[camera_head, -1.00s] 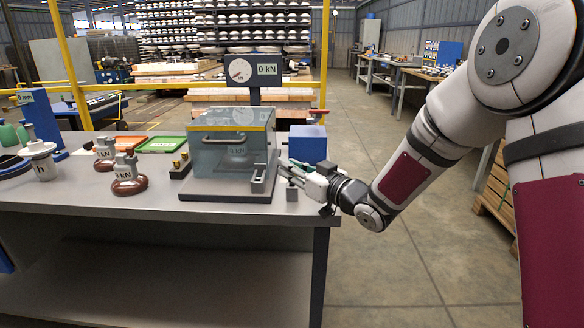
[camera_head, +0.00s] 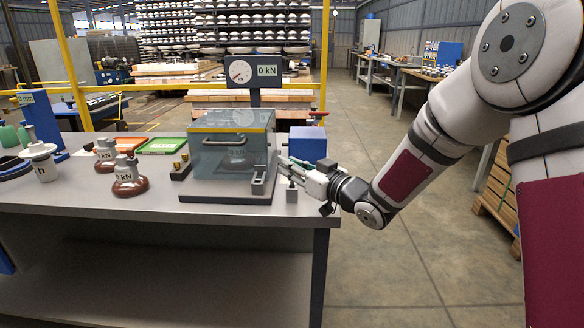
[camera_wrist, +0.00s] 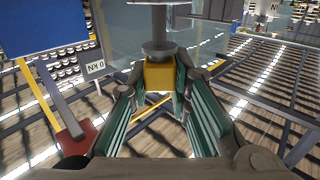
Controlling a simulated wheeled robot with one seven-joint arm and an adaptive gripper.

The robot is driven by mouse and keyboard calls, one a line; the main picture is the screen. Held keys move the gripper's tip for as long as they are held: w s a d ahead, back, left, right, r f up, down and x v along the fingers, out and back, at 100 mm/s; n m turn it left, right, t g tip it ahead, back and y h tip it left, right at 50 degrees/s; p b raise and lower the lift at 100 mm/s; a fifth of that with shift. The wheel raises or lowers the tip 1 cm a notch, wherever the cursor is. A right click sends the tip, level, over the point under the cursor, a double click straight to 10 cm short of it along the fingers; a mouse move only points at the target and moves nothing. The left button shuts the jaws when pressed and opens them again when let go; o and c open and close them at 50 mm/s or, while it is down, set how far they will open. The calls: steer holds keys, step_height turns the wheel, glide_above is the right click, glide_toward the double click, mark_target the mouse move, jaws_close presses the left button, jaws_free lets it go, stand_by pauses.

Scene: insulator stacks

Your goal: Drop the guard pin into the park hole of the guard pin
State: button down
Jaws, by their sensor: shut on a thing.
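My gripper (camera_head: 290,168) is at the right end of the workbench, just right of the clear test box. In the wrist view my gripper (camera_wrist: 160,95) has its green-padded fingers closed on the yellow head of the guard pin (camera_wrist: 158,74). The pin's grey flange and shaft extend past the fingertips, toward the top of that picture. In the head view the pin is too small to make out. I cannot make out the park hole in either view.
The clear test box (camera_head: 222,165) stands left of my gripper, with an insulator inside. A blue box (camera_head: 308,145) is behind my gripper, and a 0 kN gauge (camera_head: 253,70) rises behind the test box. Brown insulators (camera_head: 128,182) stand further left. The bench's right edge is close.

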steer(key=shift+r, duration=0.5)
steer(key=shift+f+b, duration=1.35)
steer(key=shift+f, duration=0.15)
stand_by(1.8)
steer(key=c, duration=1.4)
jaws_free()
steer(key=v, duration=1.2)
steer(key=shift+r, duration=0.1)
